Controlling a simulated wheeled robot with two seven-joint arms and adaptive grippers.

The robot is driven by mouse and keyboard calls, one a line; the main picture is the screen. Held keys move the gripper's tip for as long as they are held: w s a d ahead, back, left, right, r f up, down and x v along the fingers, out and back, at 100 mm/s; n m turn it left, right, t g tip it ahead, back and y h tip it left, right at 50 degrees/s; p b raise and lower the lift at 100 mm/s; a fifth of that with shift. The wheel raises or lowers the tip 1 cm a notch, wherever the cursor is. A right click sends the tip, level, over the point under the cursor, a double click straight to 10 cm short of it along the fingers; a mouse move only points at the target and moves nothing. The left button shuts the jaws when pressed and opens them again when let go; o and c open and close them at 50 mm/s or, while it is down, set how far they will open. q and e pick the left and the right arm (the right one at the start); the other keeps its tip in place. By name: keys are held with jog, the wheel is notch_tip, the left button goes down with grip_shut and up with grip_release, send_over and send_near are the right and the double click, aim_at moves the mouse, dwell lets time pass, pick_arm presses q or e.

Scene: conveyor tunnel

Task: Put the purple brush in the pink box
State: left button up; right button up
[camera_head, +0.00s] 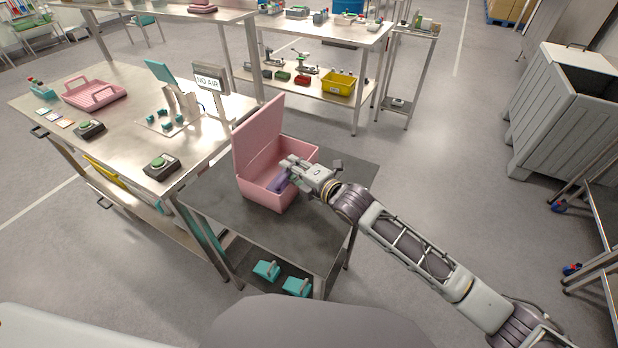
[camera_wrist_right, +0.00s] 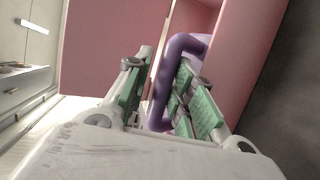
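The open pink box (camera_head: 277,200) stands on a dark grey cart, its lid raised at the left. My right gripper (camera_head: 288,172) reaches into it from the right, above the box's inside. The purple brush (camera_head: 282,184) shows low inside the box, just under the fingertips, and is partly hidden by the gripper and wall. In the right wrist view, the purple handle (camera_wrist_right: 162,85) lies between and beyond the green-padded fingers (camera_wrist_right: 163,75). A gap shows between the left finger and the handle, and the fingers stand apart. My left gripper is not in view.
The cart top (camera_head: 225,205) is mostly clear around the box. Teal items (camera_head: 267,270) lie on its lower shelf. A steel table (camera_head: 130,95) at the left holds a pink tray (camera_head: 94,95), black boxes with green buttons (camera_head: 161,165) and a NO AIR sign (camera_head: 209,82).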

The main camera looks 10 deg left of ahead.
jog(key=v, duration=0.7)
dwell(0.6)
